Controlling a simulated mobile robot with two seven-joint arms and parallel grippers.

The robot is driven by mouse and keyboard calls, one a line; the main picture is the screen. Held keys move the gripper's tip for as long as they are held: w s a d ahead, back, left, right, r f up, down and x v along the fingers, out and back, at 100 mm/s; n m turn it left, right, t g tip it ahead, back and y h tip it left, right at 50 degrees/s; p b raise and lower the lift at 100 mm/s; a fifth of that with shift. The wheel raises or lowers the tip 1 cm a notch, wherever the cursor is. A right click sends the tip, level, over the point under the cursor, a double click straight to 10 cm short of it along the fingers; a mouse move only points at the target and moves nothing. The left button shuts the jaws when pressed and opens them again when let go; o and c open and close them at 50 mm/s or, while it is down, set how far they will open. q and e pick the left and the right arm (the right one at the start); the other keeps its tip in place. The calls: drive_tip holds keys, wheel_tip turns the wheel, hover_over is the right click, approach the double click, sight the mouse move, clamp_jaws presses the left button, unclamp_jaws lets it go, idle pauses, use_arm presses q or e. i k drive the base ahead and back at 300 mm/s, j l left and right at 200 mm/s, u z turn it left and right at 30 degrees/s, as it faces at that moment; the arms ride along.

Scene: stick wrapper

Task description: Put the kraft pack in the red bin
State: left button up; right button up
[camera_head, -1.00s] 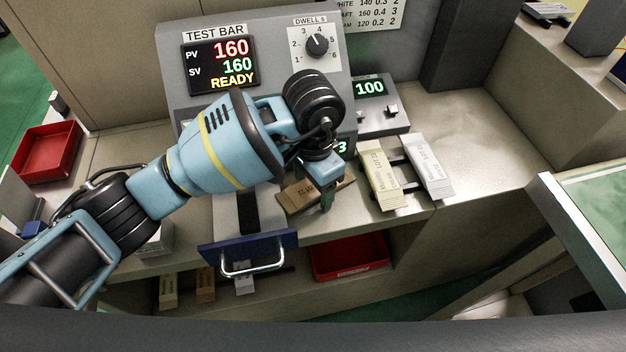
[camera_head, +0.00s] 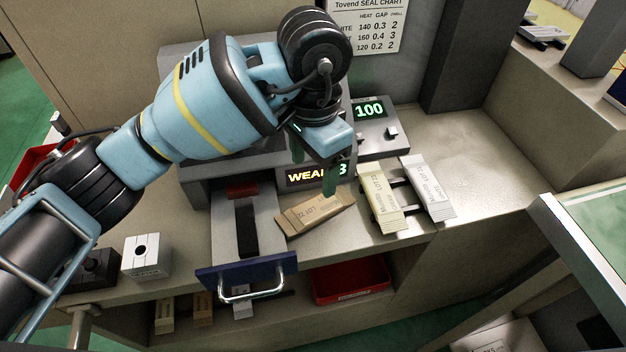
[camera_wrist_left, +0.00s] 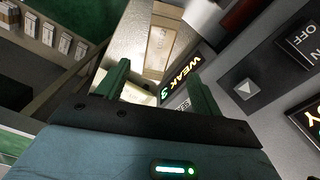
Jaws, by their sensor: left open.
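The kraft pack (camera_head: 315,211) is a flat brown packet, lying at a slant on the counter between the blue-fronted drawer and the pale packs. It also appears in the left wrist view (camera_wrist_left: 160,48), beyond the fingers. My left gripper (camera_head: 314,167) is open and empty above the pack, apart from it; its fingers also show in the wrist view (camera_wrist_left: 158,72). One red bin (camera_head: 350,280) sits below the counter front. Another red bin (camera_head: 28,165) is at the far left, mostly hidden by my left arm. My right gripper is not in view.
The drawer (camera_head: 247,272) with a metal handle sticks out at the counter front. Two pale packs (camera_head: 381,200) lie on a dark rack to the right. A white block (camera_head: 146,256) stands left of the drawer. The counter's right side is clear.

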sight(353, 267)
drive_tip(key=k+l, duration=0.15)
drive_tip(key=k, duration=0.35)
drive_tip(key=k+l, duration=0.2)
drive_tip(key=k, duration=0.25)
drive_tip(key=k+l, duration=0.15)
drive_tip(key=k, duration=0.35)
